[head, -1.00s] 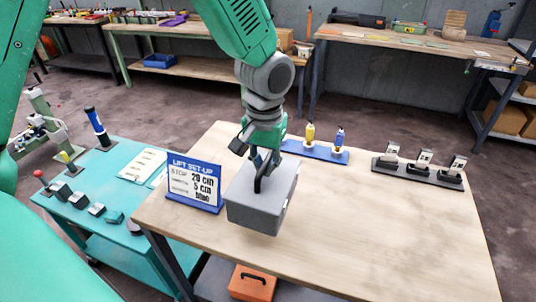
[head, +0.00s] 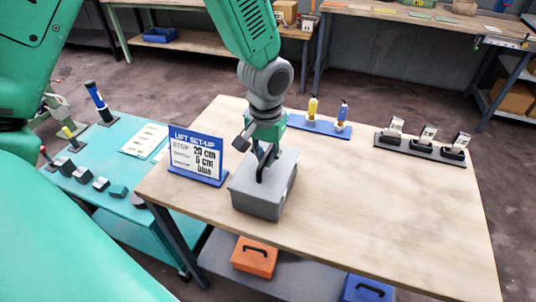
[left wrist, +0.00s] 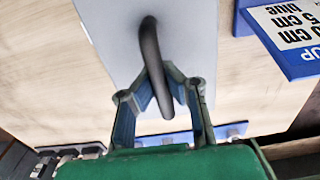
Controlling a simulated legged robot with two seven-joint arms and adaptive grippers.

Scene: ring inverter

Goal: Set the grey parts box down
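The grey parts box (head: 263,195) is upright near the front left of the wooden table (head: 370,215), with its black arched handle (head: 262,165) on top. Its underside is at or very close to the tabletop; I cannot tell whether they touch. My left gripper (head: 265,154) reaches down from above to the handle. In the left wrist view its two fingers (left wrist: 157,72) close in on both sides of the dark handle (left wrist: 150,45), above the pale box lid (left wrist: 185,35). My right gripper does not show.
A blue-based set-up sign (head: 197,157) stands just left of the box. Yellow and blue tools on a blue strip (head: 320,127) and a dark rack (head: 420,150) are farther back. The tabletop right of the box is clear. Orange (head: 254,257) and blue (head: 367,289) cases sit below.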

